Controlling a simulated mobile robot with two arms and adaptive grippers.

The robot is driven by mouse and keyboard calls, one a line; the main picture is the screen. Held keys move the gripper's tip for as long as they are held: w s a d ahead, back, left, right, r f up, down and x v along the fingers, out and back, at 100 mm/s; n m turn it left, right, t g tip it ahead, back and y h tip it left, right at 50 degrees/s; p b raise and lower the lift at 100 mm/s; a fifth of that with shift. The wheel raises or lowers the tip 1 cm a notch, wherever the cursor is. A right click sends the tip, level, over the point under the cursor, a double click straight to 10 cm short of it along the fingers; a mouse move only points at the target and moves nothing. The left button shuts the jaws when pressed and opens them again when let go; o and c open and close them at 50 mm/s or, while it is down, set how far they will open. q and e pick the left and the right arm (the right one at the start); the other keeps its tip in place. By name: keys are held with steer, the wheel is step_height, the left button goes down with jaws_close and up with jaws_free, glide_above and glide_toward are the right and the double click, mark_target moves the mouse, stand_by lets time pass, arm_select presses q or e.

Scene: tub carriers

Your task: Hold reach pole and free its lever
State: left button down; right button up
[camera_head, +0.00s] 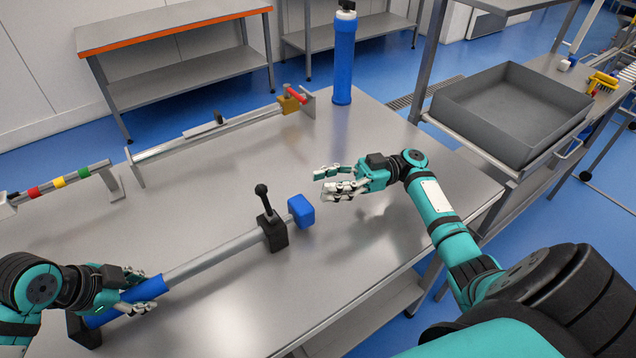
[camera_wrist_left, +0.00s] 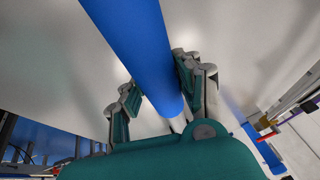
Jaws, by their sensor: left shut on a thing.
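The reach pole (camera_head: 213,257) lies across the front of the steel table, a grey tube with a blue grip section at its left end. Near its right end is a black block carrying an upright black lever (camera_head: 264,197) with a round knob. A blue end piece (camera_head: 301,210) sits beyond the block. My left gripper (camera_head: 138,291) is shut on the pole's blue grip (camera_head: 148,289); the left wrist view shows the blue grip (camera_wrist_left: 138,50) between its fingers. My right gripper (camera_head: 338,181) is open and empty, up and right of the lever, apart from it.
A rail with a yellow block and red handle (camera_head: 292,98) runs along the table's back. A blue cylinder (camera_head: 343,60) stands at the back corner. A bar with coloured bands (camera_head: 58,183) is at left. A grey tub (camera_head: 512,112) sits at right.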

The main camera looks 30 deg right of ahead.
arm_select(q)
steer(key=shift+r, duration=0.1)
steer(key=c, duration=0.8)
jaws_free()
steer(key=shift+c, duration=0.2)
steer(key=v, duration=1.2)
steer(key=shift+r, duration=0.15)
